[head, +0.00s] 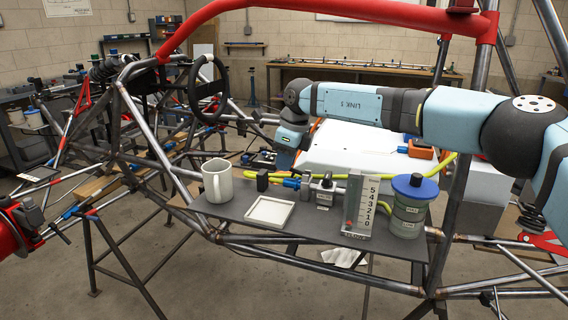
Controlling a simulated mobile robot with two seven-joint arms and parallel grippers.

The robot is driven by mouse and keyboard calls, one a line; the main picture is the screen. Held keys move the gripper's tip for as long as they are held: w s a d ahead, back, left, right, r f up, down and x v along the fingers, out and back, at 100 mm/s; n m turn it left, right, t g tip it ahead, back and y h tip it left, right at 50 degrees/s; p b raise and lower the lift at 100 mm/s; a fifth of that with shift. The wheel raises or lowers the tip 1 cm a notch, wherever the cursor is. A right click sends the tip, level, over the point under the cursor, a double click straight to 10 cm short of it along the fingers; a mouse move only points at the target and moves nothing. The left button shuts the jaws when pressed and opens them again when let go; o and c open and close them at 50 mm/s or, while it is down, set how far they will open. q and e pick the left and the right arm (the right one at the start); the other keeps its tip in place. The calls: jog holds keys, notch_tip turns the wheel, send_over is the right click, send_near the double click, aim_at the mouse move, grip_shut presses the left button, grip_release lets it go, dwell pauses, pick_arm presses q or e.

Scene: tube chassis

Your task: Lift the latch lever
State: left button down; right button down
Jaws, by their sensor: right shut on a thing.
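My right arm comes in from the right, and my right gripper (284,160) points down behind the grey shelf plate, beside the white box-like body. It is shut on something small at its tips. The gripper body covers the held part, and I cannot make out the latch lever's shape clearly; a small dark and blue fitting (263,158) shows just left of the gripper.
The shelf plate (236,208) holds a white mug (217,181), a white square tray (270,212), small valve fittings (324,192), a flow gauge (356,208) and a blue-lidded jar (408,208). Chassis tubes (365,282) surround it. A yellow hose (443,167) runs behind.

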jog(key=shift+d+r+y, duration=0.3)
jog(key=shift+y, duration=0.5)
jog(key=shift+s+d+r+t+y+b, duration=0.1)
jog(key=shift+d+t+y+b, duration=0.05)
jog(key=shift+t+y+b, duration=0.2)
jog(key=shift+s+d+r+t+y, duration=0.1)
jog(key=shift+d+r+t+y, duration=0.2)
jog(key=shift+y, duration=0.35)
jog(key=shift+r+y+b, duration=0.2)
jog(key=shift+y+b, duration=0.2)
pick_arm(q)
jog(key=r, duration=0.1)
jog(key=w+d+r+t, duration=0.1)
jog(key=r+h, duration=0.1)
jog(key=shift+w+d+r+t, duration=0.15)
jog(key=shift+d+t, duration=0.15)
jog(key=shift+f, duration=0.2)
jog(key=shift+a+f, duration=0.1)
jog(key=shift+a, duration=0.05)
pick_arm(e)
jog(key=c, duration=1.2)
grip_release()
jog(key=shift+o, duration=0.2)
jog(key=shift+d, duration=0.1)
